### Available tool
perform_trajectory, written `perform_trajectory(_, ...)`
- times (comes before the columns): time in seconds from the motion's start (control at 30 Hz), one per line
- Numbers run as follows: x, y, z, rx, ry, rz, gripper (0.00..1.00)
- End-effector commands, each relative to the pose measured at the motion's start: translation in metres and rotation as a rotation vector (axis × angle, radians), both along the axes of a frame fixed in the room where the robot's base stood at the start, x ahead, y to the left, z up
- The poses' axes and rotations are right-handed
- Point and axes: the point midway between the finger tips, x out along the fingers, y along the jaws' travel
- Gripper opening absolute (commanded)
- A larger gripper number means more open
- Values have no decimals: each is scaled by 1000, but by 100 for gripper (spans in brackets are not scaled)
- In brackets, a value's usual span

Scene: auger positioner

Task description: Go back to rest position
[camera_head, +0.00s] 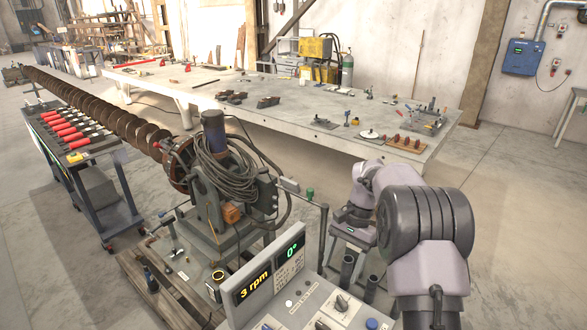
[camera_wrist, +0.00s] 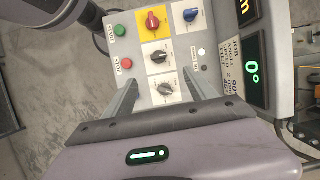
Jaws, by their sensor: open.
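My gripper (camera_wrist: 160,80) shows in the wrist view with its two fingers spread apart and nothing between them. It hangs over the control panel (camera_wrist: 143,40), which carries a green button (camera_wrist: 120,30), a red button (camera_wrist: 126,64), a red knob on a yellow plate (camera_wrist: 153,21), a blue knob (camera_wrist: 190,15) and black knobs. The display (camera_wrist: 253,70) reads 0°. In the head view the panel's display (camera_head: 265,278) reads 3 rpm and 0°. My arm fills the right there, and the gripper's fingers cannot be made out. Whether they touch the panel is unclear.
The positioner (camera_head: 225,180) with coiled cable stands left of my arm, and the long auger (camera_head: 100,108) runs back from it. A cart with red-handled tools (camera_head: 75,135) stands left. A large table (camera_head: 300,115) with small parts lies behind. Open floor (camera_head: 510,200) shows right.

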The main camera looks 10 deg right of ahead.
Motion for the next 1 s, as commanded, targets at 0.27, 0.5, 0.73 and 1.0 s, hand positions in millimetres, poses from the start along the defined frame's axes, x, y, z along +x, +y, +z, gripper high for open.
perform_trajectory(0.27,-117,52,87,-68,-392,157,66)
perform_trajectory(0.5,-252,79,54,-121,-717,260,66)
perform_trajectory(0.73,-288,84,28,-135,-817,286,66)
perform_trajectory(1.0,-288,84,30,-136,-815,285,66)
